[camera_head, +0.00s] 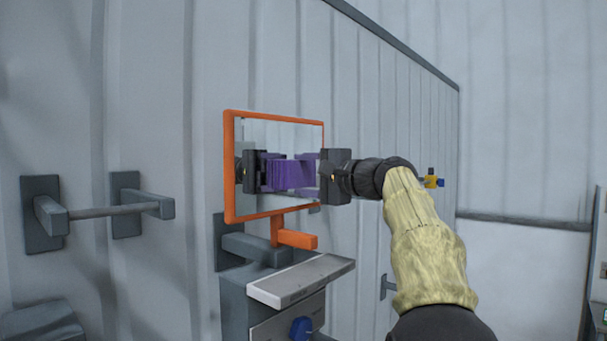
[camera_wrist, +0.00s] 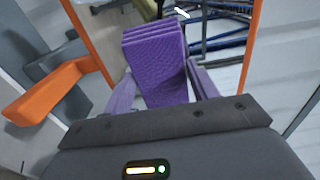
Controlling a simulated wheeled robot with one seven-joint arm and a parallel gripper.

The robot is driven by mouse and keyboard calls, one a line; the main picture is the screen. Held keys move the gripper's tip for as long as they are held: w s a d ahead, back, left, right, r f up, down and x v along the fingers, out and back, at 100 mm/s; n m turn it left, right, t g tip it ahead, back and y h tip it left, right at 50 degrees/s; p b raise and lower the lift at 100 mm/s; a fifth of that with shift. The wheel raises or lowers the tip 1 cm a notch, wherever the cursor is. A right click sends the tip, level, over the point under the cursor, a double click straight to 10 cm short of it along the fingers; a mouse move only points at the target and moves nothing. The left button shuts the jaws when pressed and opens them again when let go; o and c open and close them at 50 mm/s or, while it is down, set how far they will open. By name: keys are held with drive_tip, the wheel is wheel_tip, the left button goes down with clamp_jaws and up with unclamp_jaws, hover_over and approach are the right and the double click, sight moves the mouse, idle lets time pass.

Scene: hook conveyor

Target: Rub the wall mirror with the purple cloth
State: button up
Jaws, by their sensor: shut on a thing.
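The wall mirror (camera_head: 285,132) has an orange frame and hangs upright on the grey wall, in the middle of the head view. Its frame also shows at both sides of the wrist view (camera_wrist: 252,45). My gripper (camera_head: 304,170) is in front of the glass, pointing at it from the right. It is shut on the purple cloth (camera_wrist: 158,75), which sits folded between the fingers. In the head view the cloth (camera_head: 299,173) meets its own reflection at the glass. Whether it presses on the glass or stops just short, I cannot tell.
An orange bracket (camera_head: 297,239) sticks out below the mirror, above a grey ledge (camera_head: 300,279) and a blue knob (camera_head: 301,327). A grey wall bar (camera_head: 105,211) juts out at left. A small yellow and blue fixture (camera_head: 432,182) is at right.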

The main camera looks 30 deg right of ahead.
sight(311, 174)
drive_tip(key=shift+w+d+p, duration=0.2)
drive_tip(key=shift+d+p, duration=0.2)
drive_tip(key=shift+d, duration=0.1)
drive_tip(key=shift+w+d+p, duration=0.25)
drive_tip(key=shift+d+p, duration=0.05)
drive_tip(key=shift+d, duration=0.3)
drive_tip(key=shift+w+d+p, duration=0.2)
drive_tip(key=shift+d+p, duration=0.1)
drive_tip(key=shift+d, duration=0.25)
drive_tip(key=shift+a, duration=0.1)
drive_tip(key=shift+s+a+f+b, duration=0.15)
drive_tip(key=shift+s+a+b, duration=0.15)
drive_tip(key=shift+a+b, duration=0.5)
drive_tip(key=shift+s+a+b, duration=0.3)
drive_tip(key=shift+a+b, duration=0.2)
drive_tip(key=shift+a, duration=0.3)
drive_tip(key=shift+a, duration=0.1)
